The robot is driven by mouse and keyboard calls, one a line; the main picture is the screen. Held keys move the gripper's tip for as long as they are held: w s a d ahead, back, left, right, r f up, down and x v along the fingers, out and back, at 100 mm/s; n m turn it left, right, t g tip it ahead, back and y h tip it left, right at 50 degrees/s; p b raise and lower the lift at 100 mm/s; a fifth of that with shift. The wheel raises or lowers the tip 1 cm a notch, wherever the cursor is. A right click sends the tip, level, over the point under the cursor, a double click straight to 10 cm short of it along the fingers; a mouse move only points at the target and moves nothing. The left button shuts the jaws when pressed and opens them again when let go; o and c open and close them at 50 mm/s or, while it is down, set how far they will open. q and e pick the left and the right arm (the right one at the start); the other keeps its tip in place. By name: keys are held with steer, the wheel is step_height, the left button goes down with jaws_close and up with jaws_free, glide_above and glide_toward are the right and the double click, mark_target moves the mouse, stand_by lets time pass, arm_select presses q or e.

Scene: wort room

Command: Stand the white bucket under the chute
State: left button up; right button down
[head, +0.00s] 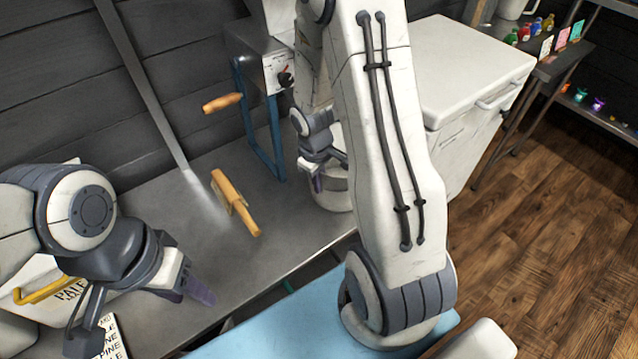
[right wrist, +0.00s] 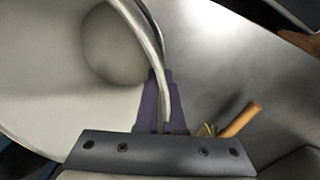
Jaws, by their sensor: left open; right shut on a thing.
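The white bucket (head: 335,190) is near the bench's front edge, right of the blue-legged mill, and partly hidden behind my right arm. My right gripper (head: 318,184) is shut on its metal handle, which also shows in the right wrist view (right wrist: 150,50) between the purple fingers (right wrist: 160,110). I cannot tell whether the bucket touches the bench. The mill (head: 262,62) stands at the back on blue legs, with a wooden crank handle; I cannot make out its chute clearly. My left gripper (head: 200,291) is open and empty over the bench's front left.
A wooden-handled tool (head: 235,203) lies on the metal bench (head: 190,240), left of the bucket. A white container with a yellow handle (head: 42,290) is at the left. A white chest (head: 465,65) stands right of the bench. A grey bar (head: 140,80) leans on the wall.

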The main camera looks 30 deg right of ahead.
steer(key=shift+f, duration=0.15)
steer(key=c, duration=1)
jaws_free()
steer(key=shift+c, duration=0.2)
steer(key=shift+r, duration=0.3)
step_height(320, 180, up, 12)
steer(key=a+p, duration=0.1)
steer(key=p, duration=0.3)
steer(key=s+a+r+n, duration=0.1)
steer(key=s+a+r, duration=0.1)
steer(key=a, duration=0.4)
steer(key=s+a+r+n, duration=0.1)
steer(key=s+a+r, duration=0.2)
steer(key=a, duration=0.4)
steer(key=s+a+r+y, duration=0.1)
steer(key=s+a+r, duration=0.1)
steer(key=s+a, duration=0.2)
steer(key=s+a+r+n+y, duration=0.1)
steer(key=s+a+r, duration=0.1)
steer(key=s+a, duration=0.3)
steer(key=s, duration=0.4)
steer(key=shift+s, duration=0.3)
